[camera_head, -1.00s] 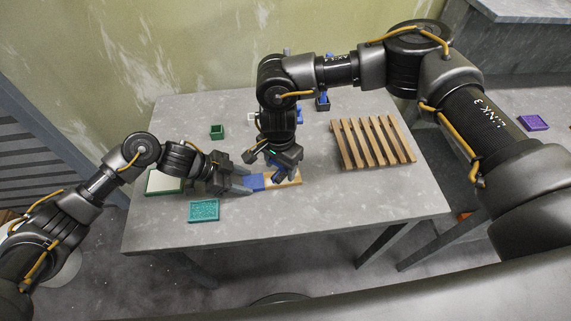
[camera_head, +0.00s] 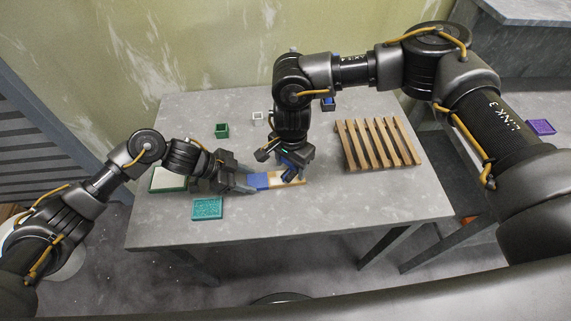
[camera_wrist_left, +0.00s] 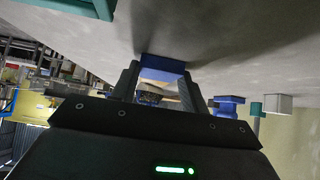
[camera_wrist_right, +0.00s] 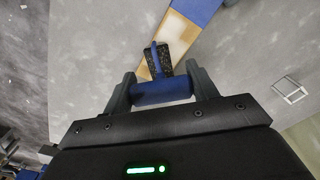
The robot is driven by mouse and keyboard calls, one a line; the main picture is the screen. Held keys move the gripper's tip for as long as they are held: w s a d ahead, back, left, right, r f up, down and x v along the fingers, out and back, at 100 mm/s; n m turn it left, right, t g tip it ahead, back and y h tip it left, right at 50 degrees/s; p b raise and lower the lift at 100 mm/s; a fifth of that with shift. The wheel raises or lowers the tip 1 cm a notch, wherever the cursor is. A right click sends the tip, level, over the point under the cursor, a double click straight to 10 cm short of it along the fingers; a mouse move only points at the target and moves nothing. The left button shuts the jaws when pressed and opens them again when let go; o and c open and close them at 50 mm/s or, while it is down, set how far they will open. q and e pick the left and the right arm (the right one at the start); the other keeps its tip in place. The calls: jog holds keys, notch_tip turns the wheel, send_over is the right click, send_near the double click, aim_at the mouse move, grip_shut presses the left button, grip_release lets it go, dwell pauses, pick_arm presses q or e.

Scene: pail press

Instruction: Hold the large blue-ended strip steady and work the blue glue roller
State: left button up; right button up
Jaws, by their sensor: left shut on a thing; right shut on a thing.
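The strip lies on the grey table, its blue end (camera_head: 261,181) to the left and its tan wooden part (camera_wrist_right: 147,71) to the right. My left gripper (camera_head: 250,183) is shut on the blue end, which also shows between its fingers in the left wrist view (camera_wrist_left: 162,67). My right gripper (camera_wrist_right: 160,88) is shut on the blue handle of the glue roller (camera_wrist_right: 163,92). The dark speckled roller head (camera_wrist_right: 157,62) is over the wooden part and appears to touch it. A pale patch (camera_wrist_right: 176,33) shows on the wood between roller and blue end.
A slatted wooden rack (camera_head: 378,146) stands on the right. A teal tray (camera_head: 207,208) is at the front left, and a green-edged white pad (camera_head: 166,181) lies behind my left arm. Small green (camera_head: 222,131), white (camera_head: 257,119) and blue (camera_head: 327,105) containers stand at the back.

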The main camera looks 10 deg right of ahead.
jog(key=shift+a, duration=0.1)
jog(key=shift+s+a, duration=0.1)
jog(key=shift+a, duration=1.2)
jog(key=shift+d, duration=0.15)
jog(key=shift+d, duration=1.3)
jog(key=shift+r, duration=0.1)
jog(key=shift+a, duration=0.1)
jog(key=shift+r, duration=2)
